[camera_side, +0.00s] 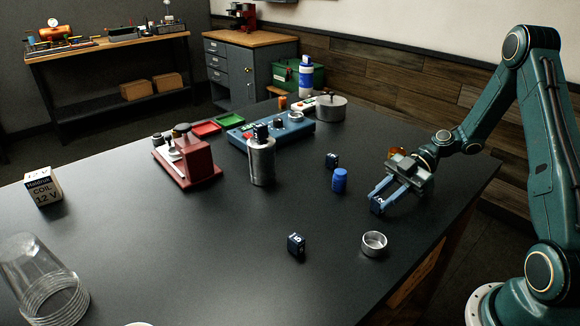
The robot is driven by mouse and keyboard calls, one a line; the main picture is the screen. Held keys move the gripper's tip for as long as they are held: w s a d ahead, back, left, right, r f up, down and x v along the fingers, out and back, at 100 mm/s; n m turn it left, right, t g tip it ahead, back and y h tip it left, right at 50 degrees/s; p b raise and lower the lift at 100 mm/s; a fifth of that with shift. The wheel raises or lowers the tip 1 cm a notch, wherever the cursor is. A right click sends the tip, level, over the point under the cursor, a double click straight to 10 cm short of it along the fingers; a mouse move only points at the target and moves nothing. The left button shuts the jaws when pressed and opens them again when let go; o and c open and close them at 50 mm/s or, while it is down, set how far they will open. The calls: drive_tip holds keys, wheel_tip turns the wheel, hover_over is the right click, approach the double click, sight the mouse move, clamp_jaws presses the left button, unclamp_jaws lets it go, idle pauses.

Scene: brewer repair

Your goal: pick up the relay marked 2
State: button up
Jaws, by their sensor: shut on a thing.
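My gripper (383,198) is at the right of the black table, low over its top, with its fingers pointing down and to the left. It is shut on a small dark blue relay (377,206) at the fingertips. The mark on this relay is too small to read, and I cannot tell whether it touches the table. A second dark blue relay (296,246) with a white mark stands nearer the front. A third dark relay (332,160) stands behind the blue jar (339,181). Their marks are not clearly legible.
A metal ring-shaped cup (374,244) stands in front of my gripper. A metal cylinder (262,163), a red device (196,163) and a blue control box (292,135) stand farther back. A coil box (43,187) and a clear jar (42,275) are at left.

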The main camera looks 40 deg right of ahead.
wheel_tip(320, 180, up, 10)
idle(0.7)
idle(0.5)
